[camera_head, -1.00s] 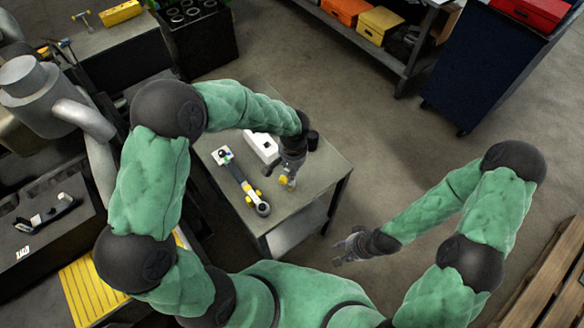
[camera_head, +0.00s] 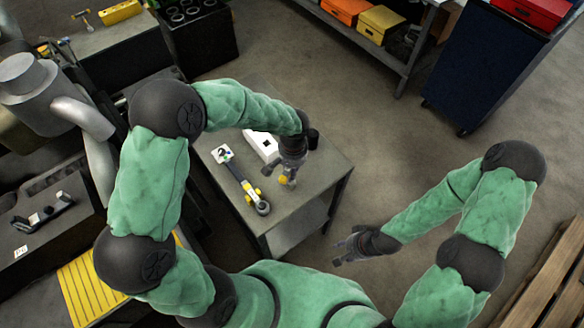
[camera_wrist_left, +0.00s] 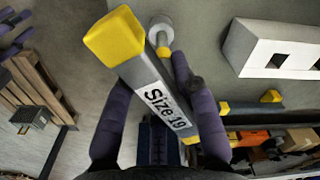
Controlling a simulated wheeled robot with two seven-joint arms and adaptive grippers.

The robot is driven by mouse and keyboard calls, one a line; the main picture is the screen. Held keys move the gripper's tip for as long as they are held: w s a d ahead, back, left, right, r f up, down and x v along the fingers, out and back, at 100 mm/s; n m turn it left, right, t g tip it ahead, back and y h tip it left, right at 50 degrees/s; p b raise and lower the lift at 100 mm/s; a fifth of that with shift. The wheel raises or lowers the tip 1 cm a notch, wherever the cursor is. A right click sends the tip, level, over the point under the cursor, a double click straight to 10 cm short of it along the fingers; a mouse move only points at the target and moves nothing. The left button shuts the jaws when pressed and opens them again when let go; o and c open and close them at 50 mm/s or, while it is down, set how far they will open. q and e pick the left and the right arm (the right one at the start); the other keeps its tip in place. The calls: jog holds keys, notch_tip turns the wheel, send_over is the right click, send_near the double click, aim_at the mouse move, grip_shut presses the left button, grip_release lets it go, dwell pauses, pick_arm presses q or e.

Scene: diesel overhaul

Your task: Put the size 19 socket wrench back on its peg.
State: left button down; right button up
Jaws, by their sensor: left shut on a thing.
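My left gripper (camera_head: 288,177) is over the grey table. In the left wrist view its two dark fingers (camera_wrist_left: 150,110) are shut on the size 19 socket wrench (camera_wrist_left: 158,85), a grey bar with a yellow end and a white "Size 19" label. In the head view only a small yellow bit of the wrench (camera_head: 284,180) shows below the fingers. A grey round part (camera_wrist_left: 161,30) with some yellow shows beyond the bar; I cannot tell whether it belongs to the wrench or is a peg. My right gripper (camera_head: 345,250) hangs empty, fingers apart, off the table's right side.
On the table (camera_head: 318,168) lie a white block with square holes (camera_head: 263,146) and a long grey tool with yellow parts and a ring end (camera_head: 263,208), left of my left gripper. A blue cabinet (camera_head: 478,70) and a shelf stand behind.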

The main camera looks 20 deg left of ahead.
pick_arm(q)
jog(key=shift+f+b, duration=0.7)
jog(key=shift+f, duration=0.2)
jog(key=shift+c, duration=1.7)
grip_release()
jog(key=shift+r, duration=0.1)
jog(key=shift+r+p, duration=2.85)
jog(key=shift+r, duration=1.65)
